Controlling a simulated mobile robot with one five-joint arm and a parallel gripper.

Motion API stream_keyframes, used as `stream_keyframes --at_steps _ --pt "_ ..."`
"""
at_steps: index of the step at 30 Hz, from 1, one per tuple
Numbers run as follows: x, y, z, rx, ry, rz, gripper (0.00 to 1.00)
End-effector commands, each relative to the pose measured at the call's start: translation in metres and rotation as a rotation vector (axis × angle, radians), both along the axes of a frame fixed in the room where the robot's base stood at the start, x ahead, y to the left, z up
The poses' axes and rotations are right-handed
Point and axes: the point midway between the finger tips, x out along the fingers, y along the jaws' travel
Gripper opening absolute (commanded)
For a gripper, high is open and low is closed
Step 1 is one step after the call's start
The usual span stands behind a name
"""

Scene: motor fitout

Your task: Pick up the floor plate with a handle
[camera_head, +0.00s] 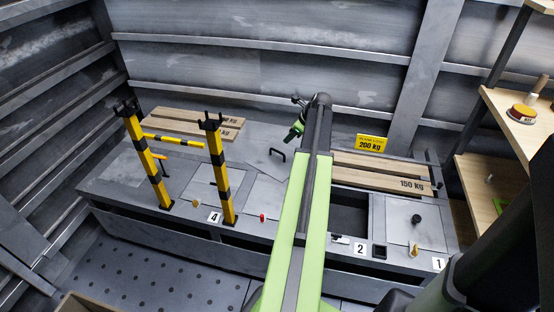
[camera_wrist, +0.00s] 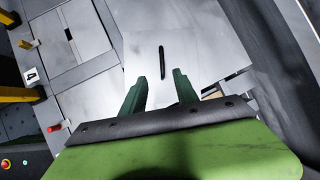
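The floor plate (camera_head: 262,158) is a light grey flat panel with a black bar handle (camera_head: 278,154), lying tilted at the back of the grey bench top. In the wrist view the plate (camera_wrist: 142,50) lies ahead of my gripper (camera_wrist: 160,77), and its dark handle (camera_wrist: 162,62) shows between and just beyond the two green fingertips. The fingers are apart with nothing between them. In the head view my gripper (camera_head: 291,135) is above the plate, near the handle's upper right. The plate's right part is hidden by my arm.
A yellow-black post frame (camera_head: 155,160) stands on the left of the bench. Wooden planks lie behind it (camera_head: 180,122) and at the right (camera_head: 385,172). An open rectangular bay (camera_head: 350,212) is right of my arm. A wooden shelf (camera_head: 490,180) stands far right.

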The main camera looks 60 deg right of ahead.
Motion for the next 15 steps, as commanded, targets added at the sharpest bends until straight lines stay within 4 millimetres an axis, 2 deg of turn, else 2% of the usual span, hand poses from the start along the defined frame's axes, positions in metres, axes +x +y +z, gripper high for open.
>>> stream_keyframes --at_steps 1,9,12,15 --pt "0.002 -0.003 -0.014 0.000 0.000 -0.002 0.36" --pt "0.027 -0.016 -0.070 -0.001 -0.001 -0.014 0.36" --pt "0.037 -0.019 -0.089 -0.001 0.000 -0.016 0.36" --pt "0.045 -0.021 -0.099 0.000 0.001 -0.018 0.36"
